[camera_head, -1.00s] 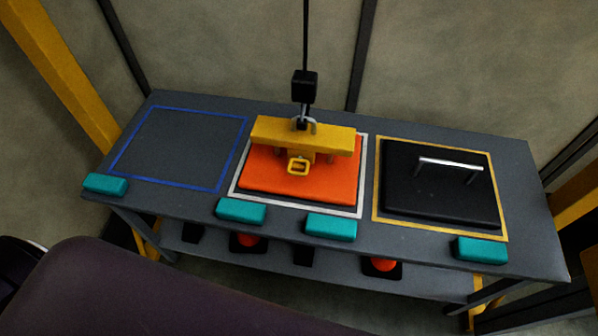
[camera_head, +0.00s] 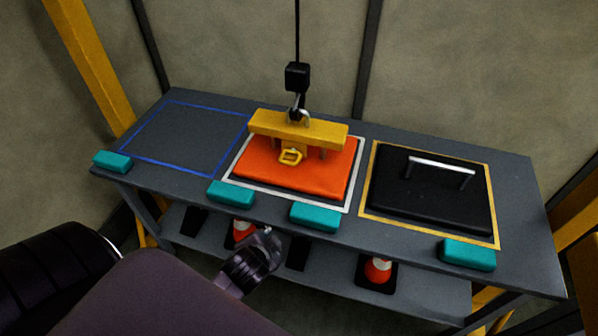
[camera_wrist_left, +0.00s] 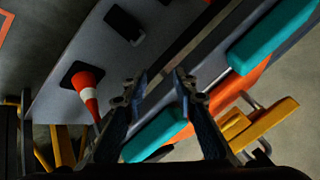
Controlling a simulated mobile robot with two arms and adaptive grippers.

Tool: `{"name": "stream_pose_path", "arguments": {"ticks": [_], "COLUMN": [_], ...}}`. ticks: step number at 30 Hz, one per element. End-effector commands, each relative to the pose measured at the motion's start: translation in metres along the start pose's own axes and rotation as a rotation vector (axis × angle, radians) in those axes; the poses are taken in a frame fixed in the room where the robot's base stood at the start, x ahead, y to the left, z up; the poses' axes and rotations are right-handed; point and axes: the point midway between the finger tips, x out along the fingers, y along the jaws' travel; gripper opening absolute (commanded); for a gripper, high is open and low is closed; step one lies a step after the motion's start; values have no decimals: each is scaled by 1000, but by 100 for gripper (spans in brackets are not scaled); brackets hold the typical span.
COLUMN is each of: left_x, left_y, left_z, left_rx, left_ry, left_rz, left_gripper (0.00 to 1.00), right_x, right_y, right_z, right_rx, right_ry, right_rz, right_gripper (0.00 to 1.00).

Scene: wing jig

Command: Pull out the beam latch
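The yellow beam (camera_head: 300,130) hangs from a hook over an orange block (camera_head: 295,172) on the bench. The latch is a yellow square loop (camera_head: 291,156) on the beam's front face. The beam also shows at the lower right of the left wrist view (camera_wrist_left: 268,125). My left gripper (camera_head: 268,245) is in front of the bench, below and apart from the latch. Its two fingers stand apart with nothing between them in the left wrist view (camera_wrist_left: 158,82). My right gripper is not in view.
Several teal blocks (camera_head: 315,217) line the bench's front edge, between my left gripper and the latch. A black block with a metal handle (camera_head: 440,192) lies at right. The blue-outlined area (camera_head: 185,138) is empty. Orange cones (camera_head: 378,269) stand on the lower shelf.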

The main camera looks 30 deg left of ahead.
Motion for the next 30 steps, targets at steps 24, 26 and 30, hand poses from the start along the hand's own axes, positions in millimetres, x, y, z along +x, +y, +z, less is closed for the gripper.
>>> {"name": "stream_pose_path", "arguments": {"ticks": [24,26,30], "left_x": [34,40,59], "left_y": [-139,-142,-149], "left_z": [-111,-116,-126], "left_rx": [784,783,780], "left_ry": [338,338,338], "left_rz": [-541,-542,-541], "left_gripper": [26,26,26], "right_x": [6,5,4], "right_y": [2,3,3], "right_z": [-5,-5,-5], "right_rx": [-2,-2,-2], "right_ry": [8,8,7], "right_rz": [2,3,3], "right_gripper": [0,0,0]}}
